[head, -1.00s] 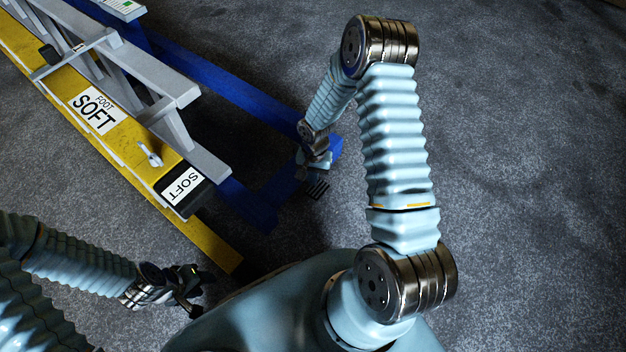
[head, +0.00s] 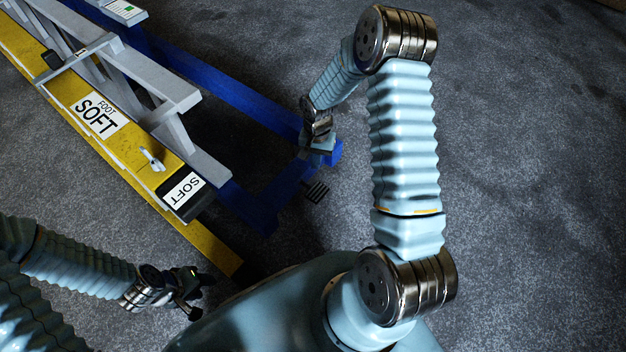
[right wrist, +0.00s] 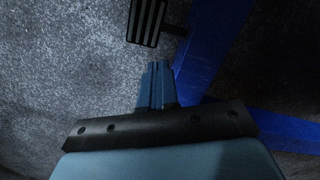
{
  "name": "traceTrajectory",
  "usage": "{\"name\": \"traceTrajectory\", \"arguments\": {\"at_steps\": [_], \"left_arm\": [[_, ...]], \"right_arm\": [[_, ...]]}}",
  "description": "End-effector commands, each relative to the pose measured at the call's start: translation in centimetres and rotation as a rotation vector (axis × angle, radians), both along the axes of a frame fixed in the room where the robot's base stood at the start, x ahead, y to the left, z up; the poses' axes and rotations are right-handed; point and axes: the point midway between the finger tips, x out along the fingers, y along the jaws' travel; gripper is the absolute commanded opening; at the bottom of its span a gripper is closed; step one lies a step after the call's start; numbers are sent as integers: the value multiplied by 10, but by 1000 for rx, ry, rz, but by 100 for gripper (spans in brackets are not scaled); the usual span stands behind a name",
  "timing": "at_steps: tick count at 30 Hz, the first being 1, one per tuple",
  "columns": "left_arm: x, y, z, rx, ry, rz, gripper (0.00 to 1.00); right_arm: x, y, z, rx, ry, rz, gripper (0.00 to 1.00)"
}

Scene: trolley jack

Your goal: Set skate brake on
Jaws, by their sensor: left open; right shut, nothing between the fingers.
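The skate is a blue frame (head: 235,100) on the floor beside the yellow and grey ladder parts. A small black ribbed pedal (head: 317,191) sticks out at its near end, and I take it as the brake pedal. It also shows at the top of the right wrist view (right wrist: 147,22). I cannot tell whether it is up or pressed. My right gripper (head: 316,158) is over the frame's corner, just beyond the pedal. Its blue fingers (right wrist: 158,68) are together and empty, apart from the pedal in the picture. My left gripper (head: 196,292) is open and empty, low at the left.
The yellow beam (head: 55,75) marked "SOFT" and the grey rails (head: 150,85) lie left of the blue frame. A black end block (head: 180,190) also bears a "SOFT" label. Grey carpet (head: 530,150) is clear to the right.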

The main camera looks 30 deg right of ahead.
Motion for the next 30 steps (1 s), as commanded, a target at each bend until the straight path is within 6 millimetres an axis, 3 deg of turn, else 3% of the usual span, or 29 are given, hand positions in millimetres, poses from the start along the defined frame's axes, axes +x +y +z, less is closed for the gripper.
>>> {"name": "traceTrajectory", "arguments": {"at_steps": [1,6,12,18,30], "left_arm": [[0,0,4,1,0,0,43],[0,1,8,2,-1,1,43],[0,1,11,3,-2,2,43],[0,1,11,3,-2,2,43],[0,1,11,3,-2,2,43]], "right_arm": [[2,-1,15,0,-6,-1,0],[5,-4,53,-1,-4,0,0],[6,-5,82,0,-1,0,0],[7,-6,91,0,0,0,0],[7,-6,91,0,0,1,0]]}}
